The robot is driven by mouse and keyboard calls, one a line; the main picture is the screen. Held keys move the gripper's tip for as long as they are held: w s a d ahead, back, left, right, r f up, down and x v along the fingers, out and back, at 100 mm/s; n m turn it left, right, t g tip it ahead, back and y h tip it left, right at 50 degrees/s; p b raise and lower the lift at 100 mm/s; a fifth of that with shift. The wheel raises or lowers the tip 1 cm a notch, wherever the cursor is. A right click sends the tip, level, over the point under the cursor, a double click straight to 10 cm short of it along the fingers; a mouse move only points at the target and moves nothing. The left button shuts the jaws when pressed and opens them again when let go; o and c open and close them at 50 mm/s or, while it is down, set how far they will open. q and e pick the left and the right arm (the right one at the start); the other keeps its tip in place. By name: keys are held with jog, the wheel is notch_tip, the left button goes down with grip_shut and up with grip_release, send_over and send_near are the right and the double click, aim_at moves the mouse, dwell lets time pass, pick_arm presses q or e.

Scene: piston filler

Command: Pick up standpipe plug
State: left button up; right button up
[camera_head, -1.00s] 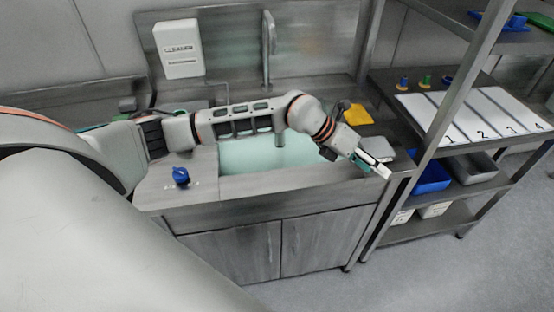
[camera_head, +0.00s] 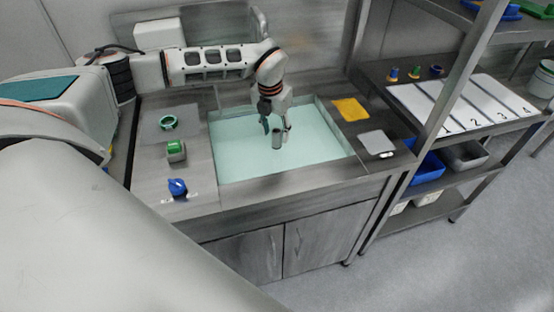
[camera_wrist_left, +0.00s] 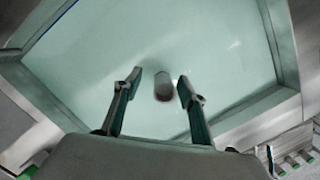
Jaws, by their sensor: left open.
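The standpipe plug (camera_head: 277,141) is a short grey cylinder standing up in the sink (camera_head: 235,160) of pale green water. It also shows in the left wrist view (camera_wrist_left: 162,88), in the gap ahead of the fingers. My left gripper (camera_head: 276,128) points down above the sink, with its fingertips close over the plug. In the left wrist view my left gripper (camera_wrist_left: 158,82) has its fingers apart, one on each side of the plug; no contact can be made out. The plug's lower part is under the water. My right gripper is not in view.
Left of the sink are a blue knob (camera_head: 178,187), a green-topped block (camera_head: 176,147) and a green ring (camera_head: 168,122). On the right ledge lie a yellow cloth (camera_head: 350,109) and a grey pad (camera_head: 376,142). A metal shelf rack stands further right.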

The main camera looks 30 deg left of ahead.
aim_at(278, 144)
pick_arm(q)
jog(key=f, duration=0.5)
jog(key=shift+d+f, duration=0.15)
jog(key=shift+d, duration=0.25)
jog(key=shift+f, duration=0.4)
jog(key=shift+w+r, duration=0.1)
grip_shut()
